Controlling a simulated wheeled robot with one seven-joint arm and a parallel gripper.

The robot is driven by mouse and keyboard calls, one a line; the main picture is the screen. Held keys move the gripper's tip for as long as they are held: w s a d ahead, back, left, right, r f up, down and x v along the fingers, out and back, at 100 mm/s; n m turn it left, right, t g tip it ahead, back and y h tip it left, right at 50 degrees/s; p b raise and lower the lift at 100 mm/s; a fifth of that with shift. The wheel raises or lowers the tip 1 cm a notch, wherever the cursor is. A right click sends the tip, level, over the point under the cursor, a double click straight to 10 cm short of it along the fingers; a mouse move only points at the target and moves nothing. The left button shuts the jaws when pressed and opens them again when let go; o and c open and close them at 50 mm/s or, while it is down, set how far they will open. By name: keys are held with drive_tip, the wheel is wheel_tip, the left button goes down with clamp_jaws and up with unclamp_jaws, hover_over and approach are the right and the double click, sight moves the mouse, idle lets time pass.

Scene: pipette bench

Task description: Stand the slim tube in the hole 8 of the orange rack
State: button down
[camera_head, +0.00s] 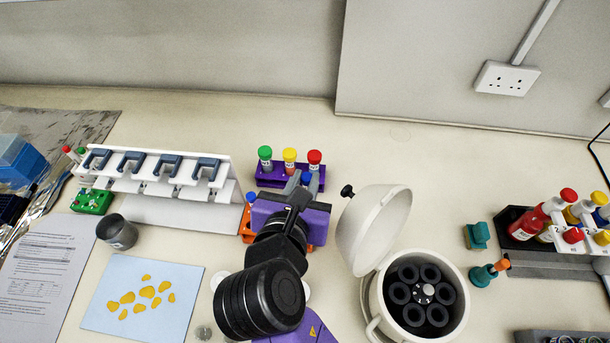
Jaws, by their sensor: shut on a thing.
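The orange rack (245,228) stands near the middle of the bench, mostly hidden behind my arm and hand. Only its left end and a bit at the right show, so its holes cannot be made out. A blue cap (251,197) shows at its left end. My gripper (290,219) is over the rack, seen from behind with its purple hand covering the fingertips. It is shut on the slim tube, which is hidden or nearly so. Another blue cap (306,179) shows just above the hand; I cannot tell which tube it belongs to.
A purple rack (265,178) with green, yellow and red capped tubes stands close behind. To the right is a white centrifuge (375,302) with its lid (372,225) raised. A white pipette stand (200,210) is at the left, with a dark cup (117,232) before it.

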drive_tip(key=shift+f+b, duration=3.4)
drive_tip(key=shift+f, duration=1.2)
drive_tip(key=c, duration=1.2)
unclamp_jaws()
drive_tip(key=shift+c, duration=0.2)
drive_tip(key=shift+s, duration=0.1)
drive_tip(key=v, duration=0.7)
drive_tip(key=shift+s+r, duration=0.15)
drive_tip(key=shift+s, duration=0.15)
